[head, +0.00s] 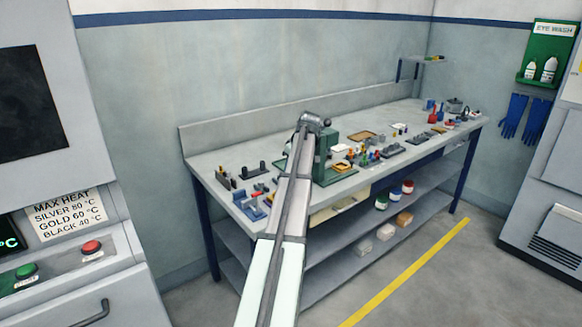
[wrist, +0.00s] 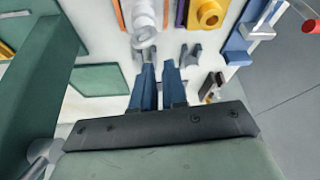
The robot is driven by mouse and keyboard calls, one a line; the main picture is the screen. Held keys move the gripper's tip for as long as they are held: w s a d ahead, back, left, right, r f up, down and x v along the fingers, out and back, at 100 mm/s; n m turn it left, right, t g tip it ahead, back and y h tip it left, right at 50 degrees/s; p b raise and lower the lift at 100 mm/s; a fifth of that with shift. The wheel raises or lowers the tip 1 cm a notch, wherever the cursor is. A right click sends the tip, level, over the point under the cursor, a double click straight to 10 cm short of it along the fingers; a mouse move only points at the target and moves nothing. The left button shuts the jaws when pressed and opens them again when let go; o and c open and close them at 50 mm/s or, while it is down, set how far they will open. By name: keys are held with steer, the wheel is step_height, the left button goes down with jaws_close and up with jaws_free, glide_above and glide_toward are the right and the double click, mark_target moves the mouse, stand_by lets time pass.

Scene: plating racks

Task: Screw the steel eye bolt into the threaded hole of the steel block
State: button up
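My gripper (wrist: 159,66) points down at the bench in the wrist view, with two blue fingers and a clear gap between them. No object shows between the fingers. A pale metal ring (wrist: 145,40), which looks like the eye bolt, sits just beyond the left fingertip, in front of a white cylinder. I cannot tell if the finger touches it. A small grey two-pronged piece (wrist: 190,53) lies right of the fingertips. I cannot make out the steel block or its threaded hole. In the head view my arm reaches over the bench and hides the fingers.
The grey workbench (head: 222,160) carries several small parts and fixtures. A green upright stand (head: 322,152) is close to my arm and fills the left of the wrist view. A yellow part (wrist: 208,14) and a blue fixture (wrist: 240,42) lie to the right there.

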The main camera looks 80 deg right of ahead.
steer(key=shift+f, duration=0.15)
steer(key=shift+f, duration=1.75)
steer(key=shift+a+f, duration=0.2)
steer(key=shift+f, duration=0.45)
steer(key=shift+s+d+f, duration=0.1)
steer(key=shift+f, duration=0.1)
steer(key=shift+r, duration=0.1)
jaws_close()
steer(key=shift+o, duration=0.2)
jaws_free()
steer(key=shift+o, duration=0.4)
